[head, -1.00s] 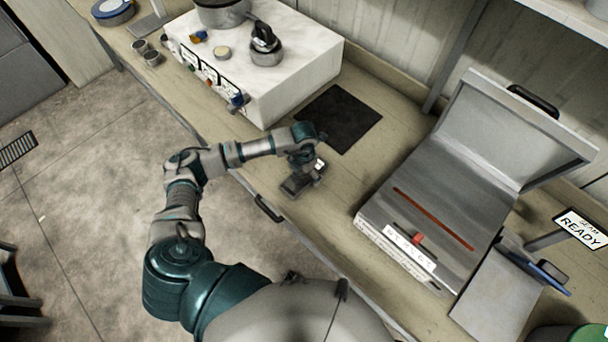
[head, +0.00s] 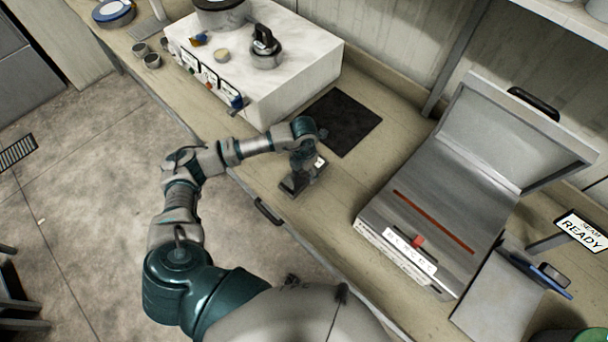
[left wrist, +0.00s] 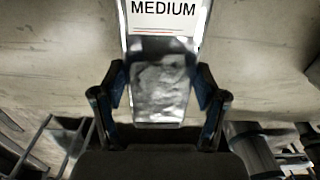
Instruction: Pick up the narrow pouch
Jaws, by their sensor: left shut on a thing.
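A narrow silvery pouch (left wrist: 160,90) with a white label reading MEDIUM shows in the left wrist view. It runs up between the two fingers of my left gripper (left wrist: 160,100), which is shut on it. In the head view my left gripper (head: 298,180) is low over the wooden counter, in front of the dark mat. There the pouch is mostly hidden by the gripper, and a small white patch of its label (head: 319,164) shows. I cannot tell whether the pouch touches the counter. My right gripper is not in view.
A white block-shaped unit (head: 290,85) with pots on top stands behind. A dark mat (head: 342,120) lies beside it. An open-lidded metal sealer (head: 430,215) is on the right, with a SEAM READY sign (head: 580,232) and a grey board (head: 497,300). Bare counter lies between mat and sealer.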

